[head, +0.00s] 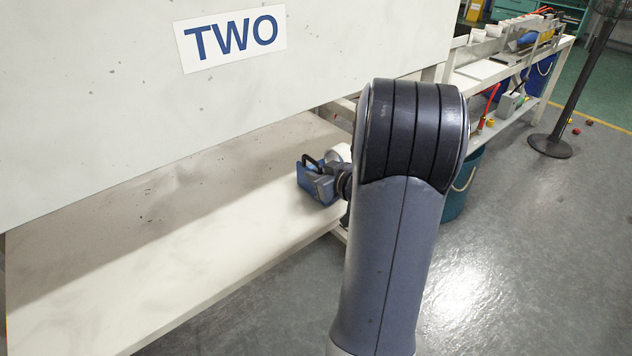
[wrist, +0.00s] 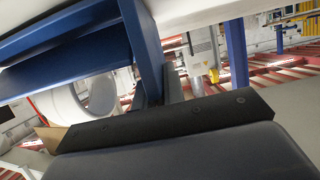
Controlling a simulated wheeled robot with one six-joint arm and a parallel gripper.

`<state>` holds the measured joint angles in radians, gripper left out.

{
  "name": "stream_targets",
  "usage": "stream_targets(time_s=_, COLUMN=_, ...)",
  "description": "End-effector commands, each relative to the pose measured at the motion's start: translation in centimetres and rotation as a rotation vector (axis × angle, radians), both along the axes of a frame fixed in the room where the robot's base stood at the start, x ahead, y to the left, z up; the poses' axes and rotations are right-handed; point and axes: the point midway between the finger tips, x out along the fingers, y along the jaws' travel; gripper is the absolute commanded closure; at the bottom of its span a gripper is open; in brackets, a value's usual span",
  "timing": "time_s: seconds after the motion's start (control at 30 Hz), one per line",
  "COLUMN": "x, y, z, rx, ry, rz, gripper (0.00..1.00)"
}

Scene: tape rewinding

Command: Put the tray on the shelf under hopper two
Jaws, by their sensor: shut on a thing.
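The sign reading TWO (head: 231,38) is on the large pale hopper (head: 110,110). Below it is the long pale shelf (head: 215,225), with a broad bare top. My gripper (head: 313,172) is at the shelf's right end, at about the height of its top. It is shut on a small blue piece (head: 318,187), which I take to be the tray. My arm and gripper hide most of it, and I cannot tell whether it touches the shelf. In the wrist view, a dark bar and a grey part of my gripper fill the bottom.
A white workbench (head: 480,72) with parts and tools stands at the back right. A teal bucket (head: 462,185) is behind my arm. A black post on a round base (head: 549,146) stands on the open grey floor at right.

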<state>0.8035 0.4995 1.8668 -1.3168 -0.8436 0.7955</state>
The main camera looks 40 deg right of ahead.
Motion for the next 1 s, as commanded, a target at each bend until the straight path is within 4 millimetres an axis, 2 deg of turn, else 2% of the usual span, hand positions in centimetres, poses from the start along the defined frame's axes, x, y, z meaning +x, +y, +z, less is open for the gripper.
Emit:
stream_targets(time_s=0.4, x=0.03, y=-0.02, z=-0.52, rx=-0.002, ry=-0.003, rz=0.001, gripper=1.00)
stream_targets(time_s=0.43, x=0.01, y=0.00, z=-0.57, rx=-0.001, ry=-0.001, rz=0.000, gripper=0.88)
stream_targets(time_s=0.67, x=0.01, y=0.00, z=-0.53, rx=-0.001, ry=-0.001, rz=0.000, gripper=0.69)
stream_targets(time_s=1.0, x=-0.19, y=-0.06, z=-0.08, rx=0.000, ry=-0.001, rz=-0.001, gripper=0.68)
